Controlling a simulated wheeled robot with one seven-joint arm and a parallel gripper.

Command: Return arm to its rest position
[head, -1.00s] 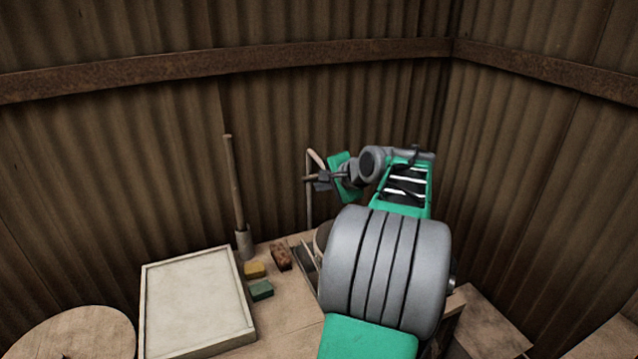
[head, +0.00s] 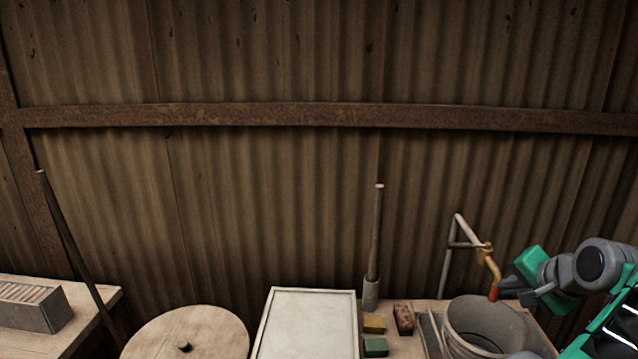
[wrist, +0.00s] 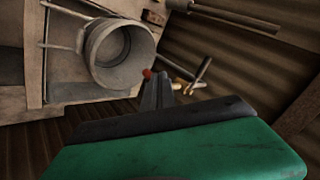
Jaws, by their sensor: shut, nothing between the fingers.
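My arm is at the right edge of the head view, green and grey, partly cut off by the frame. My gripper (head: 508,289) is near the tap (head: 487,254), above the grey bucket (head: 462,326). In the wrist view my gripper (wrist: 158,84) is shut with nothing held. A small red tip (wrist: 147,74) shows at its fingertips there, and I cannot tell whether they touch. The bucket also shows in the wrist view (wrist: 96,58), beyond the fingers, with the brass tap (wrist: 183,87) to their right.
A white-topped tray (head: 308,292), a yellow block (head: 374,323), a green block (head: 375,346) and a brown brick (head: 404,318) sit left of the bucket. A mallet-like tool (head: 375,240) stands behind. A round wooden disc (head: 190,335) lies further left. A corrugated wall closes the back.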

